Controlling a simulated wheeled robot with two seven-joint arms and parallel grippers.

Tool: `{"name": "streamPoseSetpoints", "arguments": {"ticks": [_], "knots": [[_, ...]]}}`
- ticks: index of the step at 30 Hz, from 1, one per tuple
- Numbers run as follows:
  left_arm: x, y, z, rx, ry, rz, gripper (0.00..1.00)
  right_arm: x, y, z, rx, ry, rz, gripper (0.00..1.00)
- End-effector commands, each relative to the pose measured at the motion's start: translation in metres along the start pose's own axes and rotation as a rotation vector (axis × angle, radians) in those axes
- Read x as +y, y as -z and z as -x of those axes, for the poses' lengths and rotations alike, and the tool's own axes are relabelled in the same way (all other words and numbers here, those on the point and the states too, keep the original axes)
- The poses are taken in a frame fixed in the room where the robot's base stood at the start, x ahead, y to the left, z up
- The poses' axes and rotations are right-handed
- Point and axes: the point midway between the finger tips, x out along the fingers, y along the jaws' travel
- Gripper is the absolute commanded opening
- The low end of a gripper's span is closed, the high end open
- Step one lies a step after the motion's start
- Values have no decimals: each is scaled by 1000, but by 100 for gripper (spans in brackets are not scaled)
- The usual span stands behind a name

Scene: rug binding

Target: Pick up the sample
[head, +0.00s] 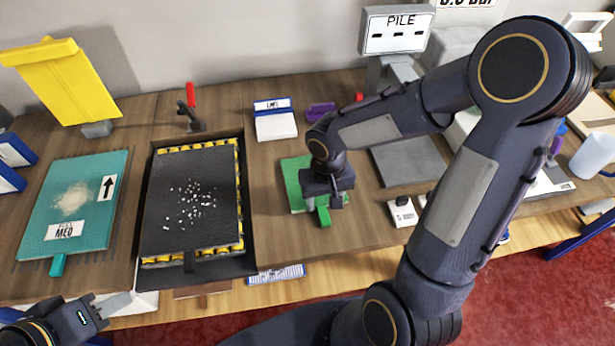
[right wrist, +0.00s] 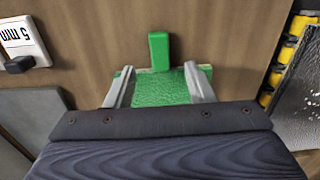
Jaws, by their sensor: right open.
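A flat green sample (head: 292,172) lies on the wooden table in the middle of the head view, with a green tab (head: 324,216) at its near edge. My right gripper (head: 323,203) is over this sample and hides part of it. In the right wrist view, the two open fingers (right wrist: 159,70) stand apart over the green sample (right wrist: 160,90). The green tab (right wrist: 159,52) shows just beyond the fingertips, between their lines, and is not gripped. My left gripper (head: 114,304) is at the lower left, away from the green sample; its fingers are too unclear to judge.
A dark sample (head: 160,215) with white bits lies in a black tray with yellow edging. A teal board (head: 110,220) is at left. A grey pad (head: 405,160) and a "5 mm" block (head: 402,212) sit right of the green sample. A red-handled tool (head: 191,105) stands behind.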

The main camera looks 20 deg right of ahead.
Motion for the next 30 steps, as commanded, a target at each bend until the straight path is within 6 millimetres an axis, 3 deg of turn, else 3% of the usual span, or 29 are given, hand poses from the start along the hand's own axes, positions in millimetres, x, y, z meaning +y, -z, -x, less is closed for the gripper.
{"name": "streamPoseSetpoints", "arguments": {"ticks": [10, 20, 30], "knots": [[2, 3, 5, 0, 0, 0, 36, 0, 5, -47, -3, 0, 1, 49], [2, 2, 5, 0, 0, 0, 36, 0, 6, -53, 1, 1, 0, 48], [2, 2, 5, 0, 0, 0, 36, 0, 6, -53, 1, 1, 0, 3]]}}
